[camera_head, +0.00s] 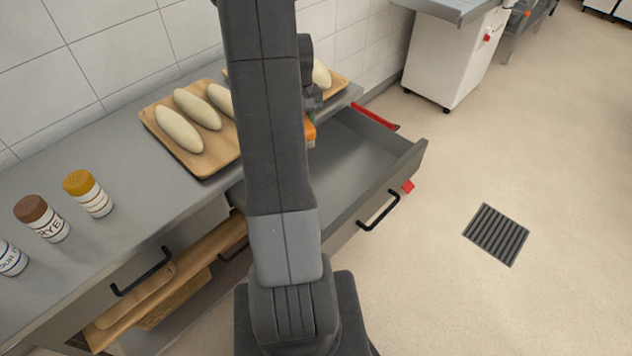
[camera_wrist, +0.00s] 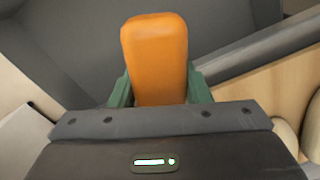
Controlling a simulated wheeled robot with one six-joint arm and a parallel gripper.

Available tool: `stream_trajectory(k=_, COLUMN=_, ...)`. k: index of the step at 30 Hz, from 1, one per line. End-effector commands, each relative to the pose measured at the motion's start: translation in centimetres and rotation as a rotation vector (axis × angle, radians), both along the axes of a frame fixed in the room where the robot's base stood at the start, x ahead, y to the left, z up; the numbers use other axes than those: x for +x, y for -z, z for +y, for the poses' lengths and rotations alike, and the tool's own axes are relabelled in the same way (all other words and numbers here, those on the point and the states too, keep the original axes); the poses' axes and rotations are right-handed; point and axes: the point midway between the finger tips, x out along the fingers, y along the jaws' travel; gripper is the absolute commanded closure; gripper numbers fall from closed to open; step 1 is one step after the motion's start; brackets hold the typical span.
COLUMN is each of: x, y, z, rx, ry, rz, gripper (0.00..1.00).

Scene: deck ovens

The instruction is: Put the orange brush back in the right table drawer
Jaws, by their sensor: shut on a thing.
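The orange brush (camera_wrist: 155,55) stands out from between the green fingers of my gripper (camera_wrist: 158,92) in the wrist view. My gripper is shut on it. In the head view a small orange part of the brush (camera_head: 311,132) shows beside my arm, over the open drawer; my arm hides the rest. The right table drawer (camera_head: 362,160) is pulled out, and the part of its grey floor that shows is bare. Its black handle (camera_head: 380,212) is on the front. The wrist view shows grey drawer surfaces (camera_wrist: 70,40) behind the brush. I cannot tell whether the brush touches the drawer.
A wooden board (camera_head: 196,160) with several pale loaves lies on the counter, left of the drawer. Several jars (camera_head: 88,192) stand at the far left. A red item (camera_head: 376,116) is at the drawer's far side. The floor to the right is clear around a drain grate (camera_head: 496,235).

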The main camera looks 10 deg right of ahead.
Motion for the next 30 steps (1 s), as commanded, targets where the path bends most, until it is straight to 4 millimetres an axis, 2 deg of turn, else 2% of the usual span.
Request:
stream_trajectory(k=1, x=-0.3, y=2.3, z=-1.1, rx=0.0, ry=-0.032, rz=-0.002, gripper=0.9)
stream_trajectory(k=6, x=-1.7, y=5.8, z=-4.3, rx=0.0, ry=-0.176, rz=-0.002, gripper=0.9)
stream_trajectory(k=12, x=-3.1, y=8.8, z=-7.2, rx=0.0, ry=-0.32, rz=-0.003, gripper=0.9)
stream_trajectory(k=15, x=-3.6, y=9.5, z=-8.1, rx=0.0, ry=-0.366, rz=-0.002, gripper=0.9)
stream_trajectory(k=20, x=-4.0, y=10.3, z=-8.8, rx=0.001, ry=-0.405, rz=-0.001, gripper=0.9)
stream_trajectory(k=30, x=-4.1, y=15.7, z=-8.8, rx=0.001, ry=-0.411, rz=0.0, gripper=0.9)
